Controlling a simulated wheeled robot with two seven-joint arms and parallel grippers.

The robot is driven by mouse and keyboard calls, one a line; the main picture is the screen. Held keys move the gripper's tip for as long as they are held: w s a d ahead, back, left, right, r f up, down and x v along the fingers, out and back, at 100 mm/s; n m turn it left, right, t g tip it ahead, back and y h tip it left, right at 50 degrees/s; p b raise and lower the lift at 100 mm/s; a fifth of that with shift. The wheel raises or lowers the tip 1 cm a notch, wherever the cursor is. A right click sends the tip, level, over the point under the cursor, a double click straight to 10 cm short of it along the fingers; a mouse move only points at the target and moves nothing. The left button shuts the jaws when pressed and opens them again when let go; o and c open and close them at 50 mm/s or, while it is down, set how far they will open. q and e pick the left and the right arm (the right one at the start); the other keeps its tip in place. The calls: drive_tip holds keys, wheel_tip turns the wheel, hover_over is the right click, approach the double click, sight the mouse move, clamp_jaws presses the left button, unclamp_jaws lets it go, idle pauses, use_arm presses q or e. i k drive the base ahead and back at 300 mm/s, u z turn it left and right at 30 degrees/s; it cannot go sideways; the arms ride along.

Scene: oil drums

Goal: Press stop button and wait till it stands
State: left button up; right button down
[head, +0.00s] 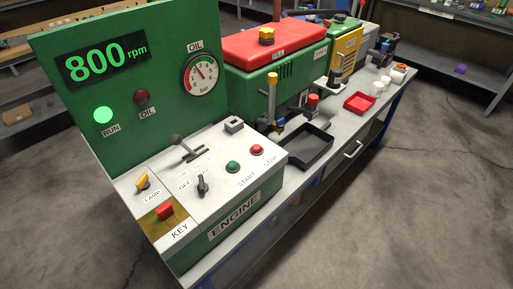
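The red stop button (257,149) is on the sloped top of the control console (220,180), above the label STOP. The green start button (233,167) is to its left. The green panel behind shows a display (102,58) reading 800 rpm. The RUN lamp (103,115) glows green, and the OIL lamp (141,97) is dark red. The needle of the oil gauge (201,74) points to the upper left part of its scale. Neither of my grippers is in the head view.
A lever (181,144), a yellow lamp switch (142,181), a black rotary switch (202,186) and a red key (165,211) share the console. The red-topped engine (275,42), a black tray (304,150) and a red tray (360,102) stand along the bench. The floor in front is clear.

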sight(255, 149)
drive_tip(key=k, duration=0.5)
drive_tip(key=u, duration=0.75)
drive_tip(key=i, duration=0.8)
drive_tip(key=z, duration=0.5)
